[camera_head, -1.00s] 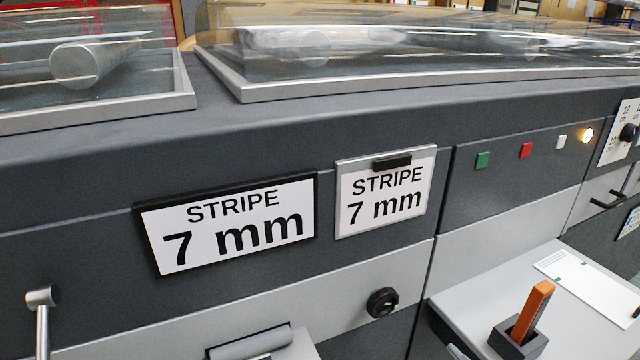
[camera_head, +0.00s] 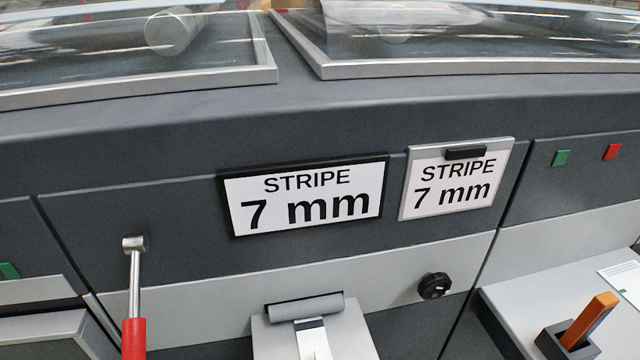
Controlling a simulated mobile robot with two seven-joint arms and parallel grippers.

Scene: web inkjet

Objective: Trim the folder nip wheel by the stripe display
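The stripe display (camera_head: 307,197), black-framed, reads "STRIPE 7 mm" on the dark machine front. A silver-framed card (camera_head: 458,180) to its right, under a black clip, also reads "STRIPE 7 mm". A black round knob (camera_head: 434,286) sits on the light grey band below the card. A lever with a metal shaft and red grip (camera_head: 134,330) hangs at the lower left. A grey roller (camera_head: 305,307) lies on a light grey block below the display. I cannot tell which part is the nip wheel. Neither of my grippers is in view.
Glass covers (camera_head: 440,45) span the machine top. A green button (camera_head: 562,158) and a red button (camera_head: 612,152) are at the right. A grey shelf (camera_head: 530,300) at the lower right carries an orange-brown handle (camera_head: 590,320) in a dark holder and a paper sheet.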

